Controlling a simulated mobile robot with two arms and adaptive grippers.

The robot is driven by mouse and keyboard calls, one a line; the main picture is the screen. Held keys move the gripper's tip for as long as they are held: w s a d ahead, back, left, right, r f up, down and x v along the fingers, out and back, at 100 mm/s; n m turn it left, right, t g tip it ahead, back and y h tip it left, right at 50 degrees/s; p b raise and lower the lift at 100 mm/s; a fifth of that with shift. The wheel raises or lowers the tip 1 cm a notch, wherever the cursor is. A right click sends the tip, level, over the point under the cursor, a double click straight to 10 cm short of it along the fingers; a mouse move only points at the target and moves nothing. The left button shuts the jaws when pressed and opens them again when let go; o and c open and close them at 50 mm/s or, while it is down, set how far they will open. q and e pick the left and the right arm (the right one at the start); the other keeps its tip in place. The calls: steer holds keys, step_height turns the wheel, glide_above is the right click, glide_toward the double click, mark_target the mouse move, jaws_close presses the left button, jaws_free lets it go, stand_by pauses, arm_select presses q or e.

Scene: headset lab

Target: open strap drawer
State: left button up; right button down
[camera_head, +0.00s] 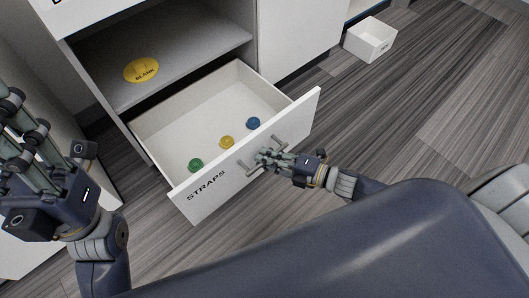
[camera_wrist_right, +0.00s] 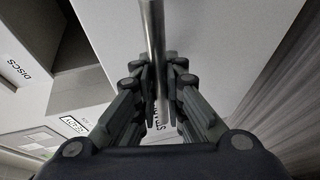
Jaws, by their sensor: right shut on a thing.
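The strap drawer (camera_head: 207,189), white with STRAPS on its front, is pulled well out of its cabinet, so its inside shows. Its metal bar handle (camera_head: 250,171) is on the drawer front. My right gripper (camera_head: 266,157) is shut on the handle. In the right wrist view the bar (camera_wrist_right: 153,40) runs between the fingers of the gripper (camera_wrist_right: 158,85). A green disc (camera_head: 195,165), a yellow disc (camera_head: 227,142) and a blue disc (camera_head: 253,123) lie inside the drawer. My left gripper (camera_head: 25,130) is raised at the left edge, away from the drawer, partly cut off.
Above the drawer is an open grey shelf (camera_head: 190,55) with a yellow round piece marked BLANK (camera_head: 141,70). The wood floor (camera_head: 400,110) to the right of the drawer is clear.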

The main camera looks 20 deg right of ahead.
steer(key=c, duration=1.7)
jaws_free()
steer(key=shift+w, duration=0.1)
steer(key=shift+o, duration=0.2)
steer(key=v, duration=1.2)
